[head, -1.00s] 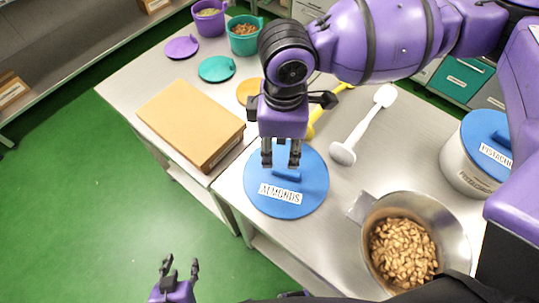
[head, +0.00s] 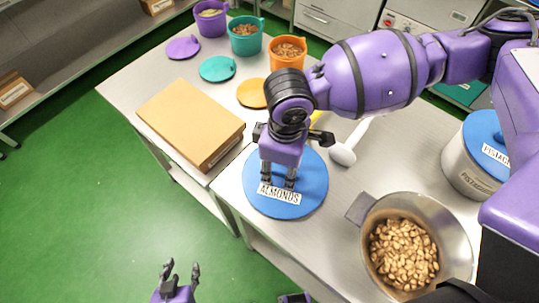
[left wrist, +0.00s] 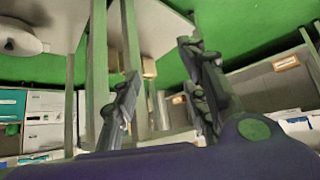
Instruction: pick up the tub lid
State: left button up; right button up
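The blue round tub lid (head: 318,192), labelled ALMONDS, lies flat on the steel table. My right gripper (head: 278,180) points down over its middle, with its two fingertips apart and down close to the lid behind the label. The lid's handle is now mostly hidden by the fingers, and I cannot tell if they touch it. My left gripper (head: 181,272) is open and empty over the green floor at the bottom of the head view. Its spread fingers (left wrist: 160,95) also show in the left wrist view, with nothing between them.
A steel pan of nuts (head: 449,235) stands right of the lid, with a white tub with a blue lid (head: 465,165) beyond. A white-headed tool (head: 343,155) lies behind. A cardboard box (head: 190,120) is at left. Coloured cups and lids, including a teal cup (head: 246,46), stand farther back.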

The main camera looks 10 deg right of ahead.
grip_shut()
jog(key=shift+r, duration=0.15)
